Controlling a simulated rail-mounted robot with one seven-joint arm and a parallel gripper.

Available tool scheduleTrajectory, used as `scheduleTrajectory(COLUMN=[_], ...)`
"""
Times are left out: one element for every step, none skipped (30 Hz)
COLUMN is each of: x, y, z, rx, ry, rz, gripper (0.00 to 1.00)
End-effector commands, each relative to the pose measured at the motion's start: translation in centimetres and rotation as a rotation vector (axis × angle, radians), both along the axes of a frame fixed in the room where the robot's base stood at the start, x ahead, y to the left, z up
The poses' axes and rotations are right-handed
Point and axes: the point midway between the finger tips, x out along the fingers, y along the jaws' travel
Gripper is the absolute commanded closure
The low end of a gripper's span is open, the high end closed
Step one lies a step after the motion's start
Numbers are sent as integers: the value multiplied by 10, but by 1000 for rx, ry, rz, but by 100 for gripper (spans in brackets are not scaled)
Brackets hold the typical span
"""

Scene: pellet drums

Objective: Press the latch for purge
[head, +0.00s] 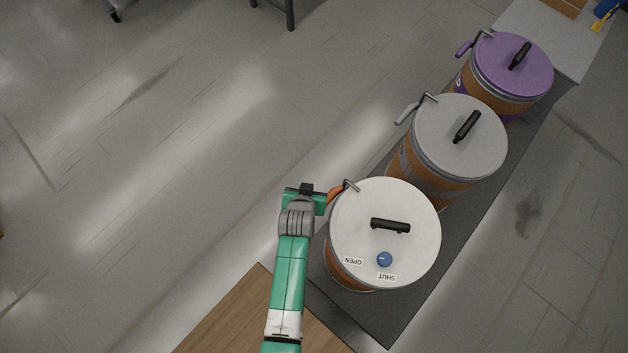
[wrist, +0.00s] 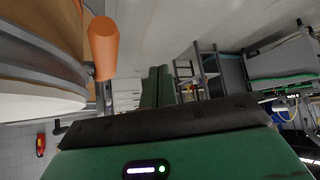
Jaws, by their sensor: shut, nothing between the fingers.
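Three drums with lids stand in a row, each with a latch handle at its upper left. The near drum (head: 385,215) has a white lid and an orange latch handle (head: 334,197). The middle drum (head: 460,137) has a grey lid and a grey latch handle (head: 405,113). The far drum (head: 513,65) has a purple lid and a purple latch handle (head: 464,48). I cannot read which is purge. My gripper (head: 319,203) is shut and empty, just left of the orange handle. In the wrist view the orange handle (wrist: 104,46) is left of my green fingers (wrist: 158,86), apparently apart from them.
The near lid has a black grip (head: 390,225), a blue knob (head: 384,259) and OPEN and SHUT labels. The drums stand on a dark mat (head: 388,325). A wooden surface (head: 235,325) is at the bottom. A grey table (head: 560,40) stands at upper right.

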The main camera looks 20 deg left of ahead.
Motion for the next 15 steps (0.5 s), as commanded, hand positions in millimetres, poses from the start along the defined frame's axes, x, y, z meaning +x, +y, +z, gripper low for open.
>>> scheduleTrajectory(x=[-3, -6, -7, -9, -11, -12, -14, -15, -16, -17, -18, -19, -20, -20, -20], y=[-12, -17, -23, -28, -32, -38, -42, -45, -50, -52, -55, -57, -59, -61, -62], z=[14, 20, 27, 32, 37, 44, 48, 52, 57, 60, 63, 66, 68, 70, 71], rx=[3, 3, 4, 4, 4, 4, 4, 4, 4, 3, 4, 4, 4, 3, 2], ry=[-1, -1, -2, -1, -1, -3, -2, -3, -3, -2, -3, -3, -3, -3, -4], rz=[-9, -9, -8, -8, -6, -6, -5, -5, -4, -4, -3, -2, -2, -1, -1], gripper=[100, 100, 100, 100, 100, 100, 100, 100, 100, 100, 100, 100, 100, 100, 100])
